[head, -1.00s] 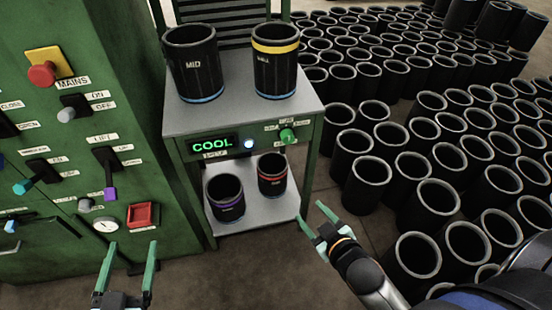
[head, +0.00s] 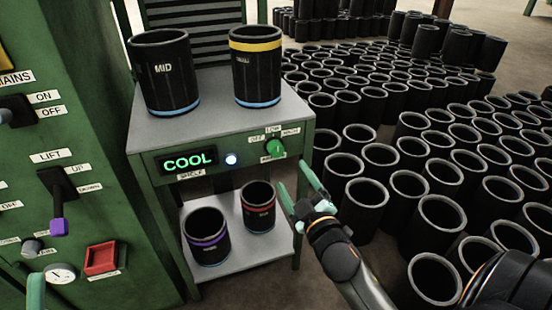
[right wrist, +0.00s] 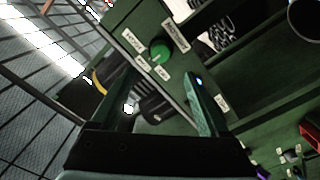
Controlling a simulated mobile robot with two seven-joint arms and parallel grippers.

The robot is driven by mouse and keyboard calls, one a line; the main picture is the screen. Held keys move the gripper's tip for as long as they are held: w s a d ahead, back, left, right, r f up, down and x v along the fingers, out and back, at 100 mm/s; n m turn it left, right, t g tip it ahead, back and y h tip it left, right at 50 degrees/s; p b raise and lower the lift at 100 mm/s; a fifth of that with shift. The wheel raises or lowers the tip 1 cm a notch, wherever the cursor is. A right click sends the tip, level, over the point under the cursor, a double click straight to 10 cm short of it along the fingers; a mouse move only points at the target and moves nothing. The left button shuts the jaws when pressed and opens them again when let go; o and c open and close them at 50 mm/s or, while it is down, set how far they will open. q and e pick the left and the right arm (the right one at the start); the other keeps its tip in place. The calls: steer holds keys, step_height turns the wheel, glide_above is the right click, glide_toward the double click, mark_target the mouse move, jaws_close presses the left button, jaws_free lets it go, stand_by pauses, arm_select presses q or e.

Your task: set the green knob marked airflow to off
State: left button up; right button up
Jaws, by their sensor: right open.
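The green airflow knob (head: 275,147) is on the front of the grey-topped green stand, right of the lit COOL display (head: 188,161). White labels surround it; OFF is at its upper left, LOW above and HIGH at upper right. Where the knob points is too small to tell. In the right wrist view the knob (right wrist: 160,49) lies ahead, beyond the fingertips. My right gripper (head: 293,174) is open and empty, just below and right of the knob, apart from it. Only one green finger of my left gripper (head: 36,291) shows, at the lower left.
Two black sleeves, MID (head: 166,80) and a yellow-banded one (head: 256,75), stand on the stand's top (head: 215,100). Purple-banded (head: 207,240) and red-banded (head: 258,209) sleeves stand on its lower shelf. A green control cabinet (head: 90,140) is at left. Many sleeves crowd the floor at right.

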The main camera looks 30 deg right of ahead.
mark_target(278, 153)
steer(key=b+x, duration=0.1)
steer(key=x, duration=0.8)
steer(key=shift+w+d, duration=0.1)
steer(key=shift+w, duration=0.2)
jaws_close()
